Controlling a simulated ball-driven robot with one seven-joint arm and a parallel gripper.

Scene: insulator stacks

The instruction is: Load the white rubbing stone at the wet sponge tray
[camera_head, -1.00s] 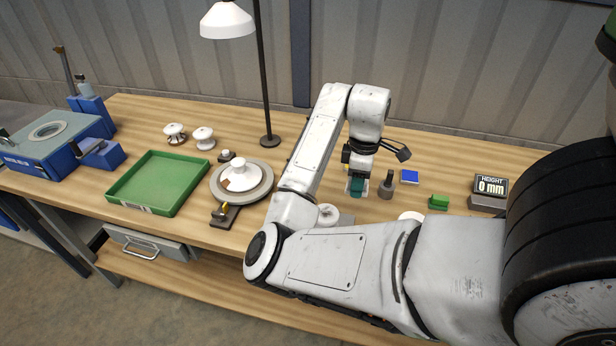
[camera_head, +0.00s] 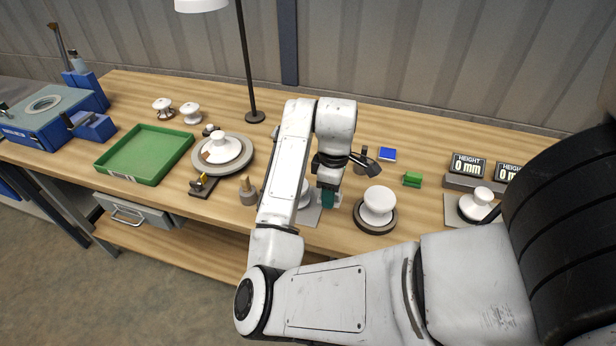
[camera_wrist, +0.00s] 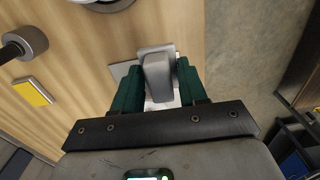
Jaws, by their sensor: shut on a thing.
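My gripper (camera_head: 328,198), with green fingers, is low over the front middle of the bench, beside a grey plate (camera_head: 309,213) carrying a white insulator. In the wrist view my gripper (camera_wrist: 158,88) is shut on a pale grey block, which I take for the white rubbing stone (camera_wrist: 156,72). The block is between both fingers, above a light plate. In the head view the fingers and arm hide it. A green tray (camera_head: 128,179) with a white label lies empty at the left; I cannot tell whether it is the wet sponge tray.
A white insulator (camera_head: 378,200) on a dark round base stands just right of my gripper. Behind are a blue pad (camera_head: 388,154) and a green block (camera_head: 412,179). A yellow block (camera_wrist: 33,91) shows in the wrist view. Height displays (camera_head: 468,166) stand at right.

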